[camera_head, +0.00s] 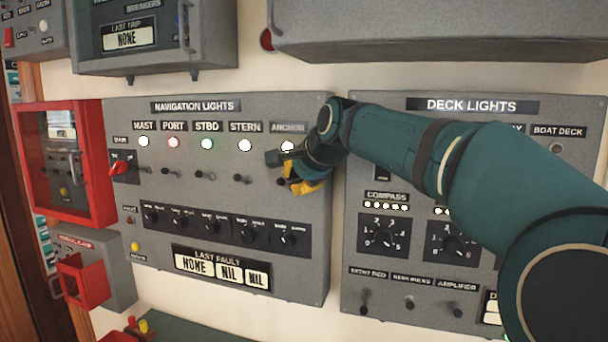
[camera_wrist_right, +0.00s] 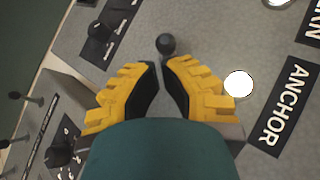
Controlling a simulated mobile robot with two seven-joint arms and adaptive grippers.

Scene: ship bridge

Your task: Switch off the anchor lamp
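The anchor lamp (camera_head: 288,146) glows white under the ANCHOR label (camera_head: 288,128), at the right end of the grey navigation lights panel (camera_head: 220,275). In the right wrist view the lit lamp (camera_wrist_right: 238,84) lies right of my fingers, beside the label (camera_wrist_right: 284,104). A dark ball-ended switch lever (camera_wrist_right: 166,43) stands just beyond my fingertips; whether they touch it I cannot tell. My right gripper (camera_wrist_right: 159,64) has yellow fingers with a narrow gap between the tips and nothing clearly held. In the head view, the right gripper (camera_head: 288,170) hides the anchor lever. My left gripper is out of view.
The mast (camera_head: 143,141), port (camera_head: 173,142), stbd (camera_head: 207,144) and stern (camera_head: 245,145) lamps are lit, with levers below. A row of rotary knobs (camera_head: 210,227) lies lower. The deck lights panel (camera_head: 400,270) is right, behind my arm. Grey boxes overhang above.

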